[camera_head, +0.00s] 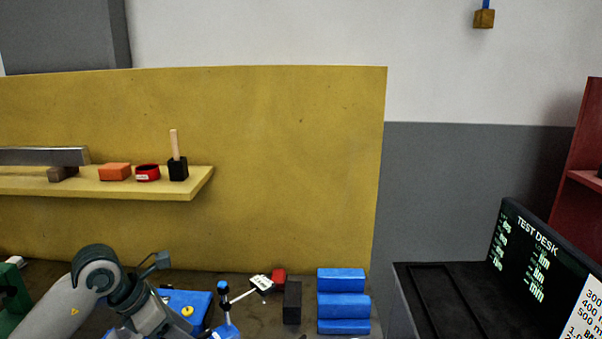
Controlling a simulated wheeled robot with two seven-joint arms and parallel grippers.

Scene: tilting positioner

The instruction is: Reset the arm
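My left arm comes in from the lower left, bends at a rounded dark joint and runs down past the bottom edge. Its gripper does not show, and my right gripper is out of view. To the right of my arm stands a blue fixture (226,329) with a thin pale rod rising to the right. A white tag with dark print (261,283) lies near the rod's upper end, beside a red piece (279,278). A blue block (187,306) with a yellow round part is partly hidden by my arm. I cannot tell how these parts connect.
A dark block (292,302) and several blue blocks (343,307) stand on the dark bench. A yellow shelf (120,188) holds small items. A green object (14,300) stands at left. The black test desk (520,265) is at right, past a gap.

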